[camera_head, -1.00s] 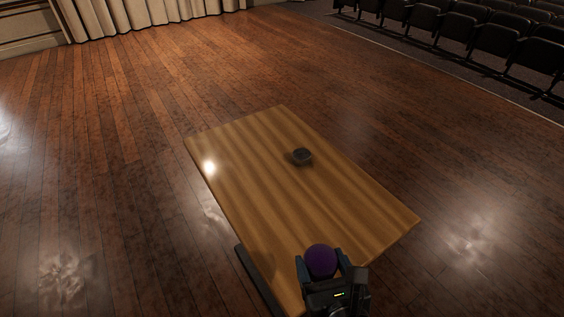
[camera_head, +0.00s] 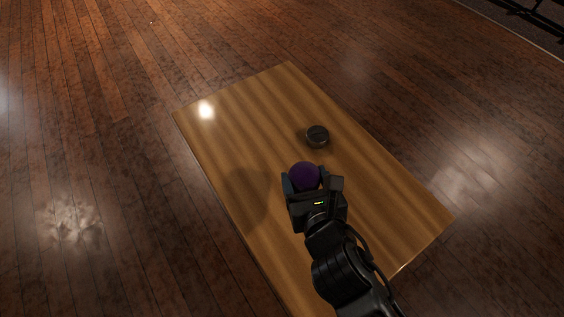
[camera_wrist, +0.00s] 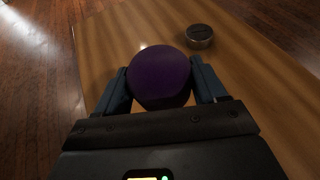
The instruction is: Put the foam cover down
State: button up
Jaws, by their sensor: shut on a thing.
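The foam cover (camera_head: 304,176) is a dark purple ball shape held between the fingers of my gripper (camera_head: 303,182). It also shows in the wrist view (camera_wrist: 160,76), with one finger of my gripper (camera_wrist: 160,90) on each side of it. The gripper is shut on it. The cover appears to be above the wooden table (camera_head: 250,120), with a shadow on the wood to its left; the exact height is hard to tell. The underside of the cover is hidden.
A small dark round object (camera_head: 317,136) with a metallic side stands on the table beyond the gripper, slightly right. It also shows in the wrist view (camera_wrist: 199,36). The far left part of the tabletop is bare. Wooden floor surrounds the table.

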jog(key=b, duration=0.1)
send_over(277, 181)
notch_tip(277, 181, down, 5)
jog(key=shift+f, duration=0.15)
jog(key=shift+f+b, duration=0.65)
jog(key=shift+f, duration=1.35)
jog(key=shift+f, duration=0.15)
jog(key=o, duration=1)
jog(key=shift+s+r, duration=0.15)
jog(key=shift+r, duration=0.05)
jog(key=v, duration=1.1)
jog(key=shift+s+d+r, duration=0.1)
jog(key=shift+s+r, duration=0.1)
jog(key=shift+s, duration=0.15)
